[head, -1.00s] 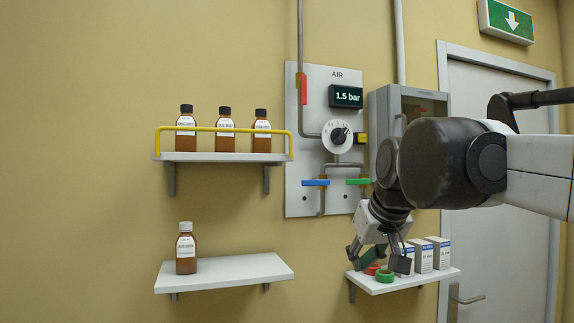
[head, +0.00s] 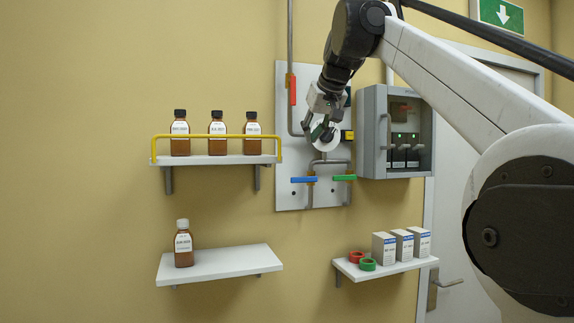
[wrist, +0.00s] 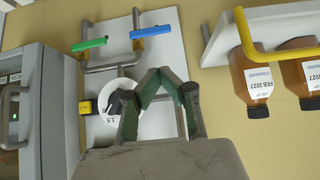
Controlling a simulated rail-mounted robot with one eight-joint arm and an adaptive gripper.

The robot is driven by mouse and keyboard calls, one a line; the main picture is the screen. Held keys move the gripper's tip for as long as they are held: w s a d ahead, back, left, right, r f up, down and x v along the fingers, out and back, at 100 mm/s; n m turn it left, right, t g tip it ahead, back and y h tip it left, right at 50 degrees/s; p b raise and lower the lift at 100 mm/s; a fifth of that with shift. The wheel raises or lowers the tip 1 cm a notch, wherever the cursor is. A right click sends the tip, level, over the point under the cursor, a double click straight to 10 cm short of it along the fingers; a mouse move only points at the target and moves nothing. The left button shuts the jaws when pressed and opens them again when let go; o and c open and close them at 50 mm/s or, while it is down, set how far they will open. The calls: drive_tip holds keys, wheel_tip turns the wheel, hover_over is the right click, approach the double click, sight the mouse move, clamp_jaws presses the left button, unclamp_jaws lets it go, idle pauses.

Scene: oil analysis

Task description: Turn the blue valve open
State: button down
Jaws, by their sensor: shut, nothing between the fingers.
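The blue valve (head: 304,180) is a flat bar handle low on the left of the white AIR panel (head: 291,204). It lies horizontal, across its vertical pipe. In the wrist view, which is upside down, the blue valve (wrist: 151,32) is near the top middle. My gripper (head: 318,134) is in front of the panel, above the blue valve and partly over the white dial (head: 327,145). In the wrist view my gripper (wrist: 160,76) is shut and empty, its fingertips apart from the blue valve in the picture.
A green handle (head: 344,178) is horizontal just right of the blue one. A red handle (head: 292,90) is vertical on the upper left pipe. A grey cabinet (head: 373,130) stands close right. A yellow-railed bottle shelf (head: 215,159) is left. A lower shelf (head: 385,269) holds tape rolls and boxes.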

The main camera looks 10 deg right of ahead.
drive_tip(key=shift+w+a+r, duration=0.15)
drive_tip(key=shift+w+r, duration=0.25)
drive_tip(key=shift+r, duration=0.25)
drive_tip(key=p, duration=0.2)
hover_over(304, 179)
drive_tip(key=s+a, duration=0.1)
wheel_tip(304, 179, down, 7)
drive_tip(key=shift+s+a+f, duration=0.1)
drive_tip(key=shift+s+f, duration=0.05)
drive_tip(key=shift+f, duration=0.9)
drive_tip(key=shift+s+a+f, duration=0.1)
drive_tip(key=shift+f, duration=0.9)
drive_tip(key=shift+a, duration=0.15)
drive_tip(key=shift+f, duration=0.2)
